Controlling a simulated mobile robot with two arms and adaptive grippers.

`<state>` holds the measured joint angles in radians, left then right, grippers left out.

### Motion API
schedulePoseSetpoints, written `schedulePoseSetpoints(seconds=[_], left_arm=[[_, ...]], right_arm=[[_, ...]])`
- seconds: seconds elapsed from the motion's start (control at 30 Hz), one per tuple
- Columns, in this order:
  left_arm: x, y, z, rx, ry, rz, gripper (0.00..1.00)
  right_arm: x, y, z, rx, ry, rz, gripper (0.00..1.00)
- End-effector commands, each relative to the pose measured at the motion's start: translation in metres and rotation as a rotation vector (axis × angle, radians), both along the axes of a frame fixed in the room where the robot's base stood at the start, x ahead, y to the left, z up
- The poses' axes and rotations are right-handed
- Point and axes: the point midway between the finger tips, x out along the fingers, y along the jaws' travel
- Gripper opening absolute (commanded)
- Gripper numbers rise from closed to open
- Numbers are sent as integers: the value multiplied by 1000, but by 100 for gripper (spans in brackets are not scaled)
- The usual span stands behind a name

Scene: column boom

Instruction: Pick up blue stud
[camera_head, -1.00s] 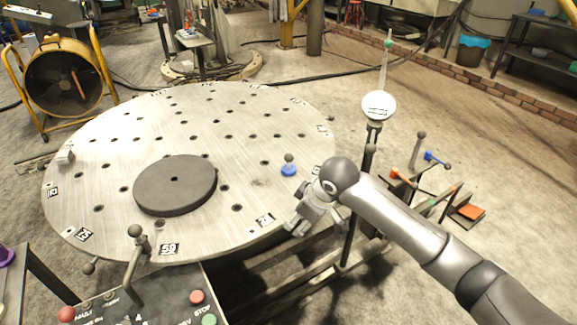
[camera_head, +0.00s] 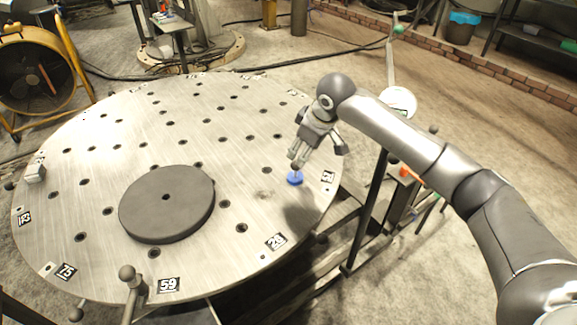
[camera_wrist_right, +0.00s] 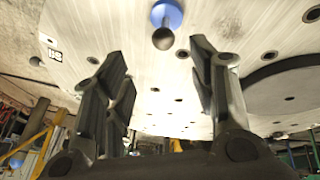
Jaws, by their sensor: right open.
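The blue stud (camera_head: 295,179) stands on the round metal table near its right edge. It has a blue round base. Its dark ball knob shows in the wrist view, where the stud (camera_wrist_right: 168,14) is at the top, beyond the fingertips. My right gripper (camera_head: 318,156) is above the table at the stud, with one finger overlapping the stud's top in the head view. In the wrist view my right gripper (camera_wrist_right: 158,62) is open, with nothing between its fingers. My left gripper is not in view.
The round table (camera_head: 110,130) has many holes and number labels at its rim. A thick grey disc (camera_head: 166,203) lies on it to the left of the stud. A white round sign (camera_head: 399,101) on a post stands behind my right arm. A yellow fan (camera_head: 30,75) is at far left.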

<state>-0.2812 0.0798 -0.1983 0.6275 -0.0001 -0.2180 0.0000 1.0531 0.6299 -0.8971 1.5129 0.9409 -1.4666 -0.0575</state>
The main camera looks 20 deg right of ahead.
Motion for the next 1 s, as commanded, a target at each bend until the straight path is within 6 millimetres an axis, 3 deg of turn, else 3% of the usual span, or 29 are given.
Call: schedulePoseSetpoints(seconds=[0.2,0.4,0.73,1.0], left_arm=[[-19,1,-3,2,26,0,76],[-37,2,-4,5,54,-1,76],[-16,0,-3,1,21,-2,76],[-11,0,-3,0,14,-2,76]], right_arm=[[13,4,-33,0,4,0,52],[20,6,-47,-1,2,1,52],[36,12,-88,-1,2,0,52],[39,13,-93,-1,0,2,52]])
